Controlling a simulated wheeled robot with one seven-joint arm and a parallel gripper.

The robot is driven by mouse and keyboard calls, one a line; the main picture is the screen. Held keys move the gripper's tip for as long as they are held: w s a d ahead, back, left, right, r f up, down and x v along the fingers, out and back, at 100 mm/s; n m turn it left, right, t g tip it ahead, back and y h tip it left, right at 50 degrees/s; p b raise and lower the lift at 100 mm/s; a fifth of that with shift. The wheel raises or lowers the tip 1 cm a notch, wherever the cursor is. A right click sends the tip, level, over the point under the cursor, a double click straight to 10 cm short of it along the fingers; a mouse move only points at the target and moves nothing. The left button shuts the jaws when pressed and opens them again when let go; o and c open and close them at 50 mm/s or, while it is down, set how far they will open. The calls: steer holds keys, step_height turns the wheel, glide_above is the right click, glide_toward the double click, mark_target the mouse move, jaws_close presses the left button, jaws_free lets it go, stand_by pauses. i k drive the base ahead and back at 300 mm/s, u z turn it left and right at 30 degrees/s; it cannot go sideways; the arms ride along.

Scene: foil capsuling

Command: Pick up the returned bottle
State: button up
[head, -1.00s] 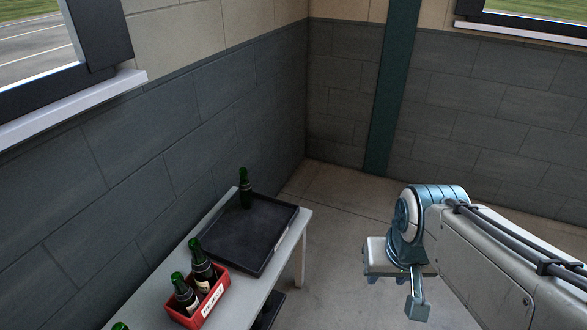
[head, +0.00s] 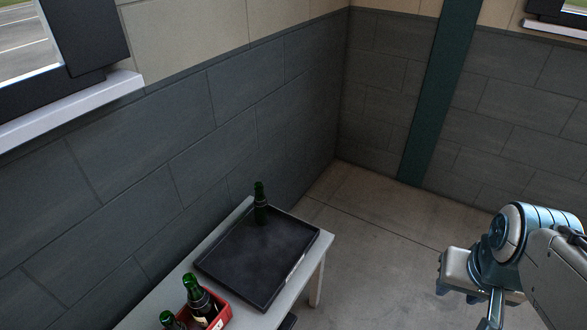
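A dark green bottle (head: 260,203) stands upright in the far left corner of a black tray (head: 262,262) on the table. Two more green bottles stand in a red box nearer to me, one (head: 201,300) with a pale label and one (head: 169,321) cut by the bottom edge. My gripper (head: 492,318) hangs at the lower right, well apart from the table and bottles. Only part of it shows, and I cannot tell whether its fingers are open or shut.
The light table (head: 160,300) runs along the grey block wall. The red box (head: 222,311) stands on it in front of the tray, cut by the bottom edge. The rest of the tray is bare. Open floor (head: 385,240) lies between the table and my arm.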

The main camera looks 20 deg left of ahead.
mark_target(260, 205)
steer(key=i, duration=3.4)
steer(key=u, duration=4.1)
steer(key=i, duration=0.55)
